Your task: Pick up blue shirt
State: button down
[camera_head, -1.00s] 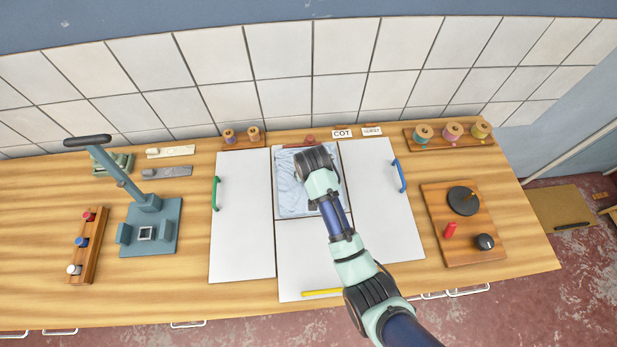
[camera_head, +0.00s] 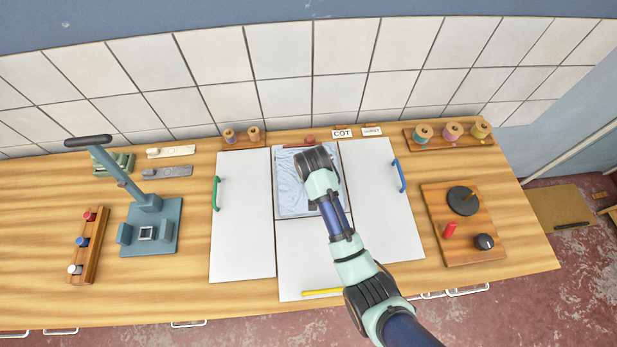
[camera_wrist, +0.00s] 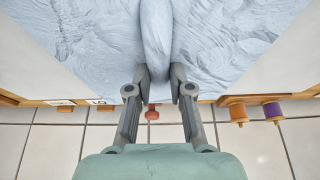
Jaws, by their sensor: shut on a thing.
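The blue shirt is a pale blue, wrinkled cloth (camera_head: 288,187) lying flat in the middle panel between the two white side boards. In the wrist view the cloth (camera_wrist: 90,45) spreads wide, and a raised fold of it stands between my fingers. My gripper (camera_wrist: 156,80) is shut on this fold near the cloth's edge at the wall side. In the head view my arm and wrist cover the right part of the cloth and hide the fingertips.
White boards with a green handle (camera_head: 216,193) and a blue handle (camera_head: 399,176) flank the cloth. A front white board has a yellow handle (camera_head: 321,292). A red knob (camera_head: 310,139) and spool racks stand behind. A grey press (camera_head: 150,225) stands left, a wooden board (camera_head: 463,223) right.

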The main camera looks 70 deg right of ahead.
jog(key=shift+f, duration=0.1)
jog(key=shift+s+a+r+b, duration=0.1)
jog(key=shift+a+r+b, duration=0.1)
jog(key=shift+r+b, duration=0.25)
jog(key=r, duration=0.6)
jog(key=shift+s+a+r, duration=0.15)
jog(key=shift+a+r, duration=0.1)
jog(key=s+a, duration=0.4)
jog(key=a, duration=0.4)
jog(key=s+a+b, duration=0.1)
jog(key=s+a, duration=0.3)
jog(key=a, duration=0.5)
jog(key=shift+s, duration=0.4)
